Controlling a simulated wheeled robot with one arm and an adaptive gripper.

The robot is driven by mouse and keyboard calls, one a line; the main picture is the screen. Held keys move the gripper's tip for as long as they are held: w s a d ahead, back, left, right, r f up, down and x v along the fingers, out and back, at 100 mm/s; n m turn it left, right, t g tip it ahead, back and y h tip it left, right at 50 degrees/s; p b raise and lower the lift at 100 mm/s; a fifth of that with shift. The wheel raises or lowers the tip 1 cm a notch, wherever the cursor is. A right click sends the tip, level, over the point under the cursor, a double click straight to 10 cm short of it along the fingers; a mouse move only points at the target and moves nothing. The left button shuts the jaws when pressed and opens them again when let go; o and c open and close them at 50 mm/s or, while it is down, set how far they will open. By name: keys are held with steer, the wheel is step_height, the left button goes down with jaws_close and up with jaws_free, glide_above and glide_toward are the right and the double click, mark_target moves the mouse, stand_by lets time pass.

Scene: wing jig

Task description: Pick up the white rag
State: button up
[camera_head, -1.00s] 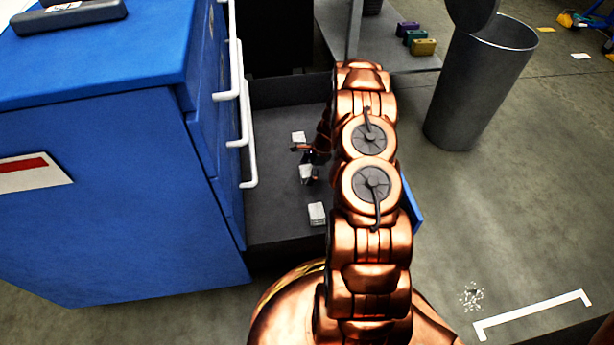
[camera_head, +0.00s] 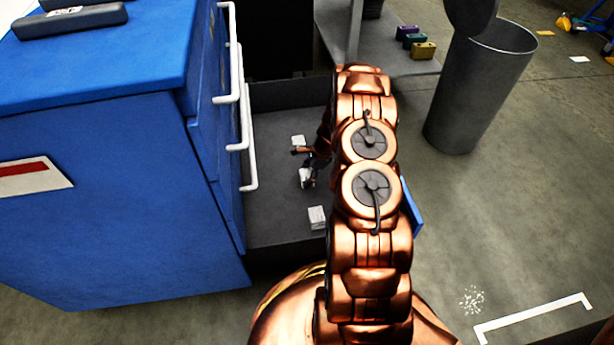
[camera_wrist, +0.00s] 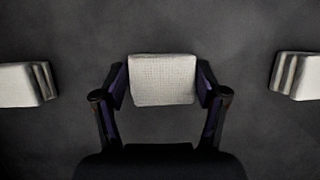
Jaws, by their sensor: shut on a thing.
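A white rag (camera_wrist: 163,80), a small folded block with a woven face, sits between the two fingers of my gripper (camera_wrist: 162,88) in the wrist view. The fingers are shut on its left and right sides. In the head view this rag (camera_head: 307,179) is over the open drawer, with my gripper (camera_head: 304,162) at it, partly hidden by my arm. Whether it is clear of the drawer floor is hard to tell. Two similar white rags lie apart from it, one farther back (camera_head: 298,141) and one nearer (camera_head: 317,217). They show at the wrist view's left (camera_wrist: 22,84) and right (camera_wrist: 297,76) edges.
The drawer (camera_head: 272,205) is grey inside and belongs to a blue cabinet (camera_head: 110,200) with white handles (camera_head: 246,120). A grey bin (camera_head: 480,85) stands at the right. A low shelf (camera_head: 375,55) with several small coloured blocks is at the back. Floor at the right is open.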

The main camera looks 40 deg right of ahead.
mark_target(307, 175)
step_height(307, 175, up, 10)
steer(key=p, duration=0.3)
